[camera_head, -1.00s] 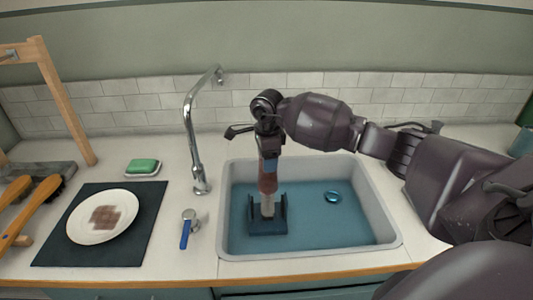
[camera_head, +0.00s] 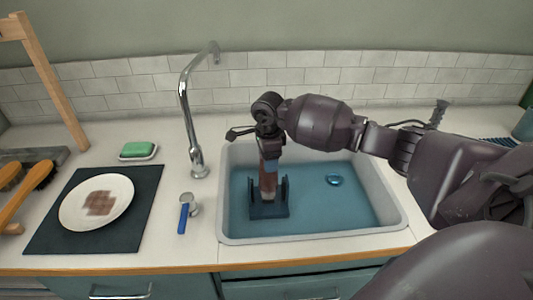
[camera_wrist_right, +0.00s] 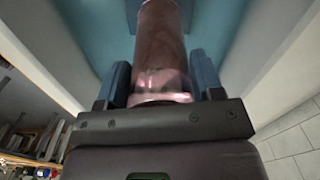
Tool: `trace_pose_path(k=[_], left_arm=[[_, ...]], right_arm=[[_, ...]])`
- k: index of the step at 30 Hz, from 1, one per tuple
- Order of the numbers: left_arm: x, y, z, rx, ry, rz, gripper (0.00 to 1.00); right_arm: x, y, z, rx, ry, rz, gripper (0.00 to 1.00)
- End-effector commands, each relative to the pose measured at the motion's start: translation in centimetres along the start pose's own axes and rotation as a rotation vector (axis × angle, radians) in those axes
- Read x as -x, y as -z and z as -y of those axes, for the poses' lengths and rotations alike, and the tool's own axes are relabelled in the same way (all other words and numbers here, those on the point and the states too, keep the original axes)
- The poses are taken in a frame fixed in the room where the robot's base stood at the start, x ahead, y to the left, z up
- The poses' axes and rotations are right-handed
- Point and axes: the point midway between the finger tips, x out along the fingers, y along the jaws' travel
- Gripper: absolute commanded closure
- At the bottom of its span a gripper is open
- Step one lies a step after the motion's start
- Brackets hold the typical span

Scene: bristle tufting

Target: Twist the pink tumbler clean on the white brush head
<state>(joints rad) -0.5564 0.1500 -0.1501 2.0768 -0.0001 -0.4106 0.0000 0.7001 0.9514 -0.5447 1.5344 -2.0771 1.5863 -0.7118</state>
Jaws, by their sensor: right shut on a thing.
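The pink tumbler (camera_head: 268,179) is a reddish-pink see-through cylinder, upright over the sink. My right gripper (camera_head: 268,165) is shut on its upper end from above; in the right wrist view the blue fingers (camera_wrist_right: 160,84) stand on both sides of the tumbler (camera_wrist_right: 160,40). The brush stands on a dark blue holder (camera_head: 269,212) with two uprights in the sink. The tumbler's lower end is between the uprights, down over the white brush head, which is mostly hidden; how deep it sits I cannot tell. My left gripper is out of view.
A stained plate (camera_head: 75,212) on a dark mat, a green soap (camera_head: 138,149) and wooden brushes lie further left.

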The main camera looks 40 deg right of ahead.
Motion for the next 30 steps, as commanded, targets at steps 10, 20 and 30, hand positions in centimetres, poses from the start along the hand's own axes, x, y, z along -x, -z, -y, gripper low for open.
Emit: trace_pose_path(k=[10,20,30], left_arm=[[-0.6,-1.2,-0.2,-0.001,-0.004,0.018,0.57],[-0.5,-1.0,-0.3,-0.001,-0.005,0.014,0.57],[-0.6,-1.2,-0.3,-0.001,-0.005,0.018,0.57]], right_arm=[[-2.6,0.0,0.0,0.0,-0.002,-0.001,0.78],[-3.4,0.0,0.0,0.0,0.001,0.001,0.78],[-3.4,0.0,0.0,0.0,0.002,0.001,0.49]])
